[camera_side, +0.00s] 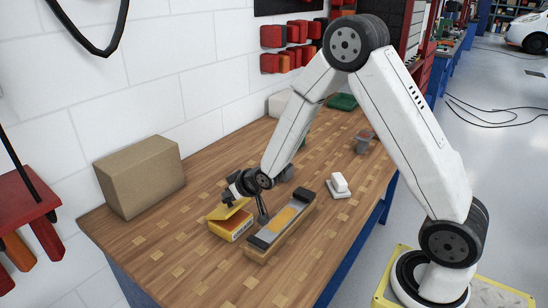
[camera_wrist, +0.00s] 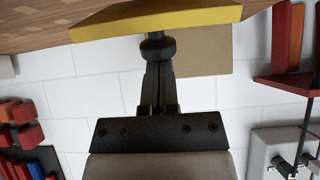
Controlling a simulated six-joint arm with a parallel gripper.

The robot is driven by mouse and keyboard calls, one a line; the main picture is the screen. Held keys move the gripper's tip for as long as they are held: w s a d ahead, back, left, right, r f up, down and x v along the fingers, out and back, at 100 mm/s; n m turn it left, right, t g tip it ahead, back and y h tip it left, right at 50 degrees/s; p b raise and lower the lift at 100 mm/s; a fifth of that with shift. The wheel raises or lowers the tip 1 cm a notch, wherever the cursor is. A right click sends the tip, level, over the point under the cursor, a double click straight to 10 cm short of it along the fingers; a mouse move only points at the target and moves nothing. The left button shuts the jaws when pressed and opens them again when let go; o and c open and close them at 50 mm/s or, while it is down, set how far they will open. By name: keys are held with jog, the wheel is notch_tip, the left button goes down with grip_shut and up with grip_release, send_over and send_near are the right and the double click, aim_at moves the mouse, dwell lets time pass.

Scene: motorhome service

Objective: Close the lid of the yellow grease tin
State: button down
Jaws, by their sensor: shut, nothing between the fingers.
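The yellow grease tin (camera_side: 238,230) stands on the wooden bench, left of centre in the side view. Its lid (camera_side: 228,209) is raised at a slant above the body, so the tin is partly open. My gripper (camera_side: 229,196) is at the upper side of the lid, with its fingers shut and empty. In the wrist view the shut fingertips (camera_wrist: 157,42) reach the edge of the yellow lid (camera_wrist: 155,22). They look very close to it or touching; I cannot tell which. The tin's body is hidden in the wrist view.
A long wooden block with an orange and dark top (camera_side: 282,226) lies close to the tin's right. A cardboard box (camera_side: 140,178) stands at the left by the white wall. A white block (camera_side: 340,183) and a grey cup (camera_side: 362,145) stand farther right. The front left bench is clear.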

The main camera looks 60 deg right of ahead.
aim_at(239, 208)
jog(key=shift+s+f, duration=0.85)
jog(key=shift+s, duration=0.15)
jog(key=shift+s+f, duration=1.15)
jog(key=shift+f, duration=0.3)
jog(key=shift+r, duration=0.1)
jog(key=shift+w+d+r, duration=0.1)
jog(key=shift+w+r, duration=0.05)
jog(key=shift+r, duration=0.5)
notch_tip(239, 208, up, 4)
jog(key=shift+t, duration=0.3)
jog(key=s+f, duration=0.1)
jog(key=s, duration=0.1)
jog(key=s+f, duration=0.1)
jog(key=s, duration=0.2)
jog(key=s+f, duration=0.2)
jog(key=s, duration=0.1)
jog(key=shift+s, duration=0.2)
jog(key=shift+r, duration=0.15)
